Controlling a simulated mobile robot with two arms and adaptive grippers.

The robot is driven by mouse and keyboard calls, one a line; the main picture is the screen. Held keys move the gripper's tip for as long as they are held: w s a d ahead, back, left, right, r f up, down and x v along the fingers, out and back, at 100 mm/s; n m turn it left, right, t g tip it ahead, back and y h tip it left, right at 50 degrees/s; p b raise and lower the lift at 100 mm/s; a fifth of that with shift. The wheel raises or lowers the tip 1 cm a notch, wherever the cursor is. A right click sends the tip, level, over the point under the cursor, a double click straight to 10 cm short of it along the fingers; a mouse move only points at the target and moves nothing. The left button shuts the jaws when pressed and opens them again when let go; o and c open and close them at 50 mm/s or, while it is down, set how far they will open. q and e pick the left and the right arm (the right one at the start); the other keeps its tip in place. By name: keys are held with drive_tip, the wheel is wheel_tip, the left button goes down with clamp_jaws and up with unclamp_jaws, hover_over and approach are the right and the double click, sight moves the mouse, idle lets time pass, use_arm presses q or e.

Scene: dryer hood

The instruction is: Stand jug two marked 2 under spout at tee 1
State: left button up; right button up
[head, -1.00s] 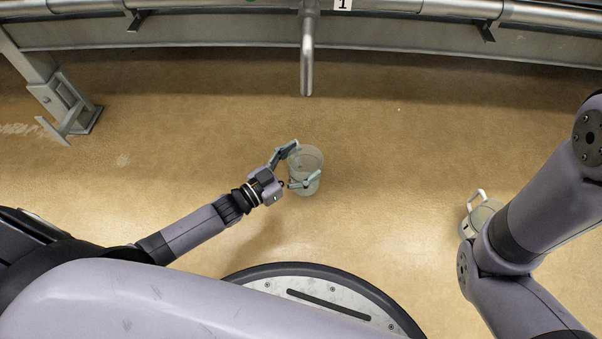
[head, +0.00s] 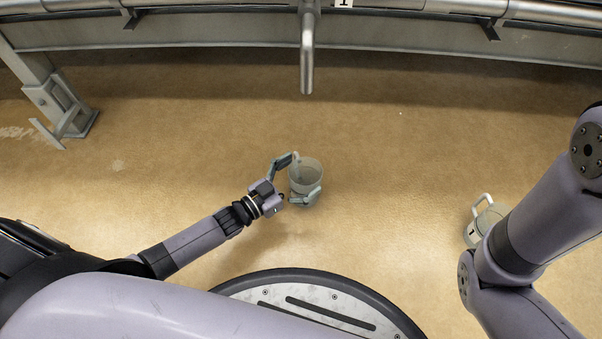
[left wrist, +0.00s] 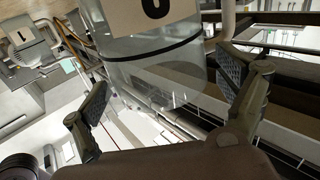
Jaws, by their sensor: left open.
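A clear jug (head: 307,171) is at mid-picture in the head view, below the spout in the picture and apart from it. My left gripper (head: 293,178) is open with its fingers around the jug's sides. In the left wrist view the jug (left wrist: 155,75) is between the open fingers (left wrist: 165,100); its label is cut off, so I cannot read the number. The metal spout (head: 307,65) hangs from the pipe beside the tee label marked 1 (head: 344,3). My right gripper is out of view.
Another clear jug (head: 487,222) with a pale handle stands at right, partly hidden by my right arm. A jug marked 1 (left wrist: 22,42) shows at the left wrist view's left. A metal support leg (head: 62,105) stands at left. The floor between is clear.

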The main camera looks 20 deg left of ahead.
use_arm(q)
drive_tip(key=shift+r, duration=0.1)
drive_tip(key=shift+s+a+r+p, duration=0.1)
drive_tip(key=shift+s+p, duration=0.05)
drive_tip(key=shift+p, duration=0.15)
drive_tip(key=p+v, duration=0.5)
drive_tip(key=v, duration=0.6)
drive_tip(key=shift+s+a, duration=0.25)
